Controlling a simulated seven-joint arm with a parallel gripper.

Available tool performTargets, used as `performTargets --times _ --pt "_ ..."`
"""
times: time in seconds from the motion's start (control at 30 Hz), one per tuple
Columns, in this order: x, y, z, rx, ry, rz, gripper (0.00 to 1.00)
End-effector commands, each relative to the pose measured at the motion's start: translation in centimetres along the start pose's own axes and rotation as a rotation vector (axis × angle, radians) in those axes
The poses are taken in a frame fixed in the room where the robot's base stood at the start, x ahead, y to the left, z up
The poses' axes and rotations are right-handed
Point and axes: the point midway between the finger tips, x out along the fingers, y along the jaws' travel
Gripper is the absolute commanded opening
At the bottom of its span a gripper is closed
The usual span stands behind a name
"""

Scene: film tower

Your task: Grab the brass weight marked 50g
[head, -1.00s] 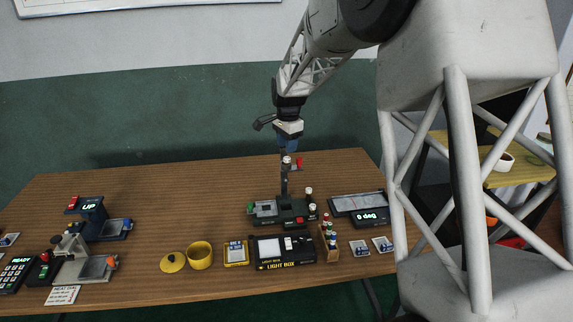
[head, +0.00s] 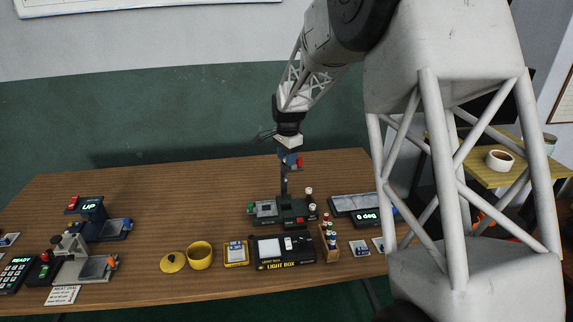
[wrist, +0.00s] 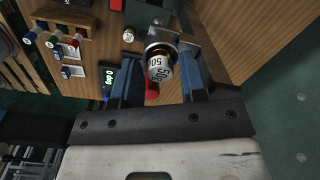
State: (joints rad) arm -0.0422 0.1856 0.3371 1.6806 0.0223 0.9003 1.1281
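The weight marked 50g (wrist: 160,70) shows in the wrist view as a short cylinder with a pale face and a darker rim. Its marked face points toward the camera. It lies between the two blue fingers of my gripper (wrist: 160,82), with what looks like a gap on each side. My gripper is open. In the head view my gripper (head: 290,157) is at the top of the dark upright post (head: 284,186) of the small grey device. The fingers hide the weight there.
A red part (wrist: 152,91) shows beside the fingers. A dark bottle with a pale cap (head: 309,194) stands right of the post. A wooden rack of vials (head: 329,243), a light box (head: 283,250) and an angle display (head: 366,217) stand nearby.

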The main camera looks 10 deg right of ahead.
Motion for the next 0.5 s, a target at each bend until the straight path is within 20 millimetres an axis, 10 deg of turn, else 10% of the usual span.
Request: performTargets --times 0.17,0.5 --pt "-0.02 0.00 0.00 0.000 0.000 0.000 0.39" --pt "-0.04 -0.01 0.00 0.000 0.000 0.000 0.01"
